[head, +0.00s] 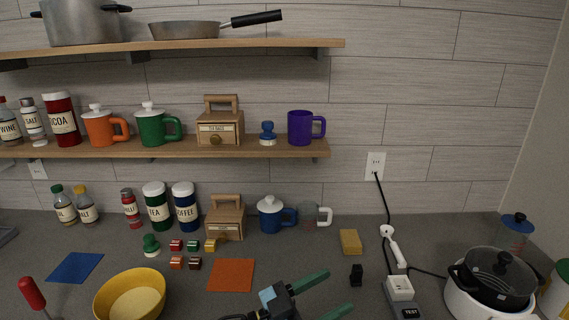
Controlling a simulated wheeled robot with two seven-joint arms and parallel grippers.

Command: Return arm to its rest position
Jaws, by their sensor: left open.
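My left gripper (338,290) is at the bottom middle of the head view, over the front of the grey counter (330,262). Its two green fingers are spread apart and point to the right, with nothing between them. Its dark wrist runs off the bottom edge. An orange square mat (231,275) lies just to its left and farther back. A small black object (356,274) stands to the right of the upper finger. My right gripper is not in view.
A yellow bowl (131,297), a blue mat (75,267) and a red-handled item (32,293) are left. A power strip (399,289) and a white cooker (487,303) with a dark lid are right. Mugs and jars line the back, below a loaded lower shelf (270,148).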

